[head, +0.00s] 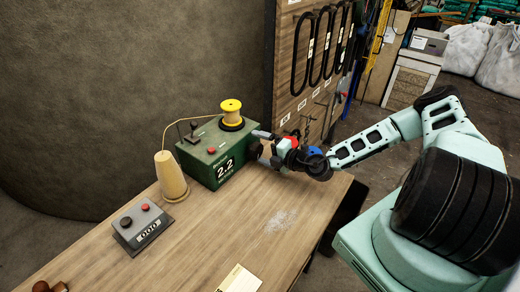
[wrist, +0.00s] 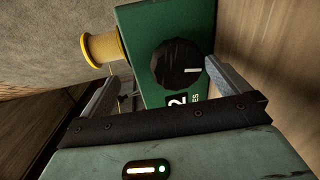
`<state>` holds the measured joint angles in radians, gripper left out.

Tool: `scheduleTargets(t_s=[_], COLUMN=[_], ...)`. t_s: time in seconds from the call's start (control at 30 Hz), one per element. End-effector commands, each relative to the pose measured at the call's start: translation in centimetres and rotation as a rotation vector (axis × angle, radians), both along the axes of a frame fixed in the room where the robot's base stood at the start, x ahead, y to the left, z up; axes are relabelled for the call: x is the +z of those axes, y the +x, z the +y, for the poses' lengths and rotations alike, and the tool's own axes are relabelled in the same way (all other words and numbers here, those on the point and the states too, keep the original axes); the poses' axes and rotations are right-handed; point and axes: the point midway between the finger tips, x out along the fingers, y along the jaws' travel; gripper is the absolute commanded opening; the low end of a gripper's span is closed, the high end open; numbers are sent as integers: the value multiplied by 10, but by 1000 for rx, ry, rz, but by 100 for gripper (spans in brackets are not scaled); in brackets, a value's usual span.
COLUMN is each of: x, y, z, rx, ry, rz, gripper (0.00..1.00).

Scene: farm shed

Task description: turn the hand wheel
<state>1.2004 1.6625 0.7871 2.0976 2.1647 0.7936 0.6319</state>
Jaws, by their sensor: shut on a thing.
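The hand wheel (wrist: 177,63) is a round black knob with a white mark on the end face of a green box (wrist: 140,28). In the head view the green box (head: 205,155), marked 2.2, stands at the back of the wooden table, and my gripper (head: 259,146) is at its right end, hiding the wheel there. In the wrist view my gripper (wrist: 162,75) has one finger on each side of the wheel, and it is shut on it. The exact finger contact is hard to see. The white mark points right in that view.
A yellow spool (head: 231,112) and a lever (head: 193,130) are on top of the green box. A thread runs to a pale cone (head: 170,176). A tool board (head: 305,75) stands behind my gripper. The middle of the table (head: 215,225) is mostly clear.

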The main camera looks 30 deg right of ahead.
Motion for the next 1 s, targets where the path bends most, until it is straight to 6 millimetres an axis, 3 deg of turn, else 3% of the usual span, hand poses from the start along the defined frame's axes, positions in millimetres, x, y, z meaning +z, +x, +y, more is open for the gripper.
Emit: scheduleTargets(t_s=[0.07,1.0], x=[12,2], y=[1,-54], z=[0,-22], rx=[0,-1], ry=[0,1], rz=[-15,0], gripper=[82,80])
